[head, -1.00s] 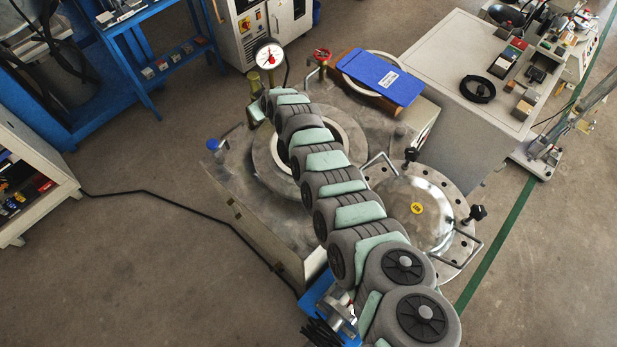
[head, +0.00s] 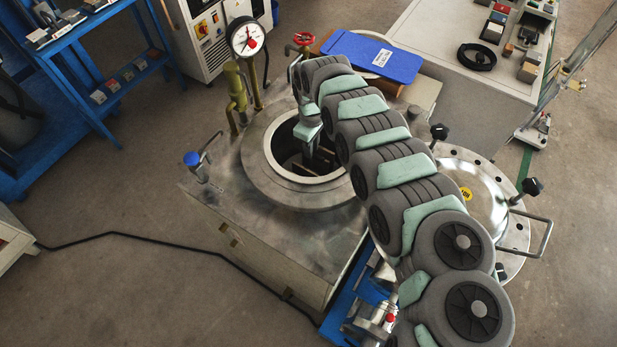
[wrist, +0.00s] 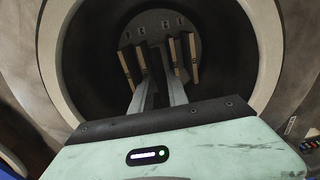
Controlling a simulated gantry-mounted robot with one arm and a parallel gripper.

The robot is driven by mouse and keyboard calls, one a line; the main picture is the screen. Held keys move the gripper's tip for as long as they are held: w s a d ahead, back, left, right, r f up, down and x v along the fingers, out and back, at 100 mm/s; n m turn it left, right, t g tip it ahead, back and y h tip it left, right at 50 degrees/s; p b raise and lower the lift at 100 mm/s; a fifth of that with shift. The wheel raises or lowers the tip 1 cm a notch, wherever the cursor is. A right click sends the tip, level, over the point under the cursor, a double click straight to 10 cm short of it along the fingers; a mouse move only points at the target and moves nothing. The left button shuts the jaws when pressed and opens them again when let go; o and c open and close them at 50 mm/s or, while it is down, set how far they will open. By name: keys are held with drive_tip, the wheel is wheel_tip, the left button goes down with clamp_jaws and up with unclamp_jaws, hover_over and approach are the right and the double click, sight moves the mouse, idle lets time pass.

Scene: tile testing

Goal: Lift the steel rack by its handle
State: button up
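The steel rack (wrist: 207,42) is down inside the dark round opening of the pressure vessel (head: 255,160). In the wrist view its pale tiles (wrist: 129,70) stand on both sides of my fingers. Only small bits of the rack and tiles show in the head view, in shadow. My gripper (wrist: 155,50) points down into the opening, above the middle of the rack. It also shows in the head view (head: 309,155), at the vessel's mouth. Its two fingers are apart with a dark gap between them. The handle is not clear in the dark, and I see nothing held.
The opening's metal rim (head: 273,178) surrounds my gripper closely. A pressure gauge (head: 247,37) and a red valve handle (head: 304,38) stand behind it. The round steel lid (head: 470,178) with handles is swung out to the right.

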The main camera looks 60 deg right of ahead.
sight(311, 161)
wheel_tip(311, 161, down, 8)
drive_tip(key=b, duration=0.2)
drive_tip(key=shift+r+b, duration=0.15)
drive_tip(key=shift+b, duration=0.25)
drive_tip(key=shift+r, duration=0.1)
drive_tip(key=shift+w, duration=0.1)
clamp_jaws()
idle(0.9)
